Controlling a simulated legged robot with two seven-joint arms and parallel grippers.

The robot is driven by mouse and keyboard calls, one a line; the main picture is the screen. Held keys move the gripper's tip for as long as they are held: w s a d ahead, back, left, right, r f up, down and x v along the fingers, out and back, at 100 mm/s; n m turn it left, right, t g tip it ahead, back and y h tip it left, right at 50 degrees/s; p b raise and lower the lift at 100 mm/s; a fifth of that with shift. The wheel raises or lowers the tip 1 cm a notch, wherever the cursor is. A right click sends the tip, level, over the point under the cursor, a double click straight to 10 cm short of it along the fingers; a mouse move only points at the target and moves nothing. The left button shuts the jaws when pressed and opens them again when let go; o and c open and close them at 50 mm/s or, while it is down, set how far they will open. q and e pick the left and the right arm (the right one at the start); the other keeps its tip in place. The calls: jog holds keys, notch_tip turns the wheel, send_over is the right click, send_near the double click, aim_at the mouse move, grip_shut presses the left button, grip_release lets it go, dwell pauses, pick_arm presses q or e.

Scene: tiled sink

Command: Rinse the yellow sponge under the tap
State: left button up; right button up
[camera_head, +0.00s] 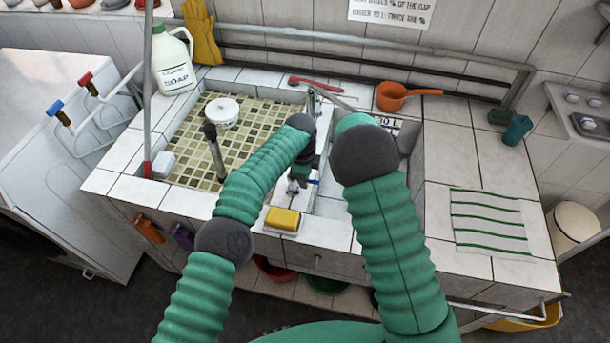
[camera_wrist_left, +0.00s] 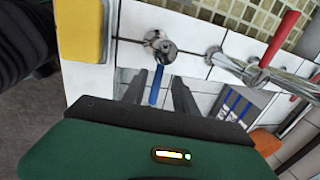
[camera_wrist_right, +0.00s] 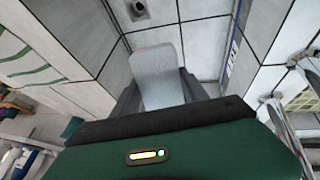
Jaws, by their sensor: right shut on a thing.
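The yellow sponge (camera_head: 283,219) lies on the front ledge of the sink; it also shows in the left wrist view (camera_wrist_left: 84,42). The chrome tap (camera_head: 332,99) with a red lever (camera_head: 315,84) is at the back of the sinks. My left gripper (camera_wrist_left: 158,92) is open over the divider, its fingers either side of a blue lever (camera_wrist_left: 155,86) on a metal fitting; contact is unclear. My right gripper (camera_wrist_right: 160,95) is shut on a pale grey slab (camera_wrist_right: 155,72) inside the right basin. My right arm hides that gripper in the head view.
A drain (camera_wrist_right: 138,10) is in the basin floor. A white tub (camera_head: 222,113) and a dark-topped post (camera_head: 214,150) stand in the tiled left basin. A soap jug (camera_head: 172,62) stands back left.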

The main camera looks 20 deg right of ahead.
pick_arm(q)
jog(key=shift+a, duration=0.1)
jog(key=shift+c, duration=0.4)
jog(key=shift+a, duration=0.1)
grip_shut()
jog(key=shift+r, duration=0.1)
jog(key=shift+r, duration=0.15)
dwell(0.5)
